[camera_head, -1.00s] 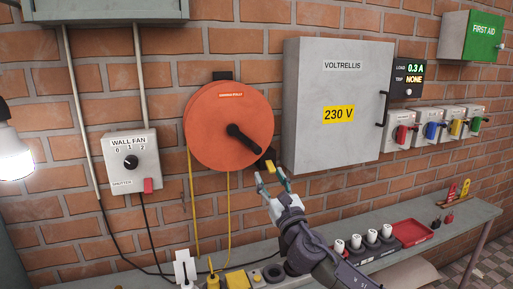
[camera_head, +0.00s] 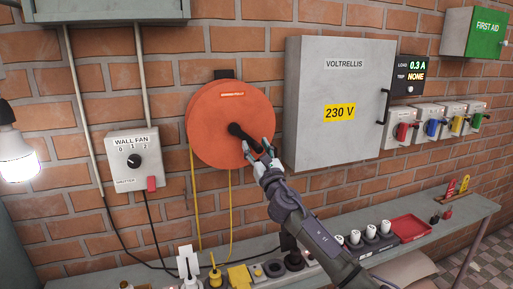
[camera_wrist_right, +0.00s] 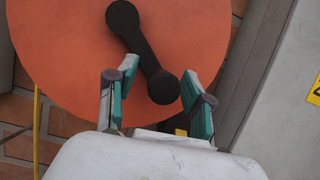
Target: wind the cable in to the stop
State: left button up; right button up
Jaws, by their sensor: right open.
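The orange cable reel (camera_head: 220,145) is mounted on the brick wall, with a black crank (camera_head: 243,137) on its face. The crank runs from the hub down and to the right. Yellow cable (camera_head: 230,205) hangs from the reel toward the bench. My right gripper (camera_head: 262,150) is open at the crank's outer end. In the right wrist view the crank's round knob (camera_wrist_right: 162,87) shows between the open fingers (camera_wrist_right: 155,95), near their tips, and the reel (camera_wrist_right: 70,50) lies behind. Whether the fingers touch the knob I cannot tell. My left gripper is not in view.
A grey cabinet (camera_head: 335,140) marked 230 V stands out from the wall just right of the reel. A wall fan switch (camera_head: 135,160) is at the left. The bench below holds a yellow plug (camera_head: 215,277), several white-topped items and a red tray (camera_head: 405,228).

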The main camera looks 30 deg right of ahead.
grip_shut()
jog(key=shift+a+f+m, duration=0.1)
jog(key=shift+f+m, duration=0.05)
jog(key=shift+m, duration=0.15)
